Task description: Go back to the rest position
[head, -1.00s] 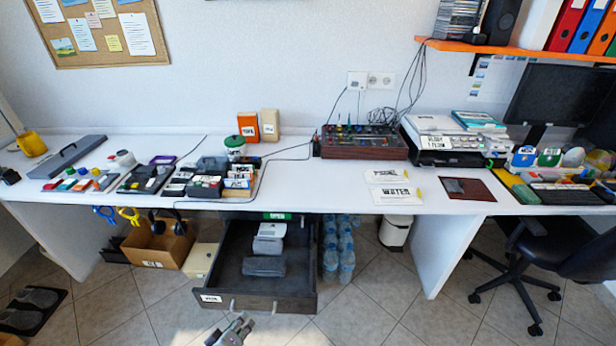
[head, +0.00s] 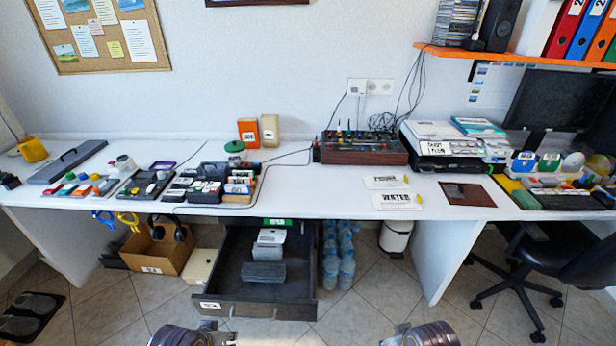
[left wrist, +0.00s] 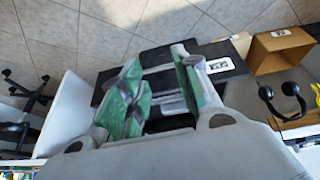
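In the left wrist view my left gripper (left wrist: 158,72) has its two green-padded fingers apart, with nothing held between them. Its fingers are outside the head view, where a ringed metal part of my arm shows at the bottom left. A similar part of my other arm shows at the bottom right, and the right gripper itself is out of view. The dark drawer (head: 257,310) under the table stands pulled out, with a pale item and a grey stack inside. My left gripper shows in front of this drawer in its wrist view, apart from it.
The long white table (head: 330,203) carries several small items, a dark red device (head: 362,150) and a printer (head: 450,155). A cardboard box (head: 160,252), water bottles (head: 338,265) and a black chair (head: 560,260) stand below. The tiled floor at the front is mostly clear.

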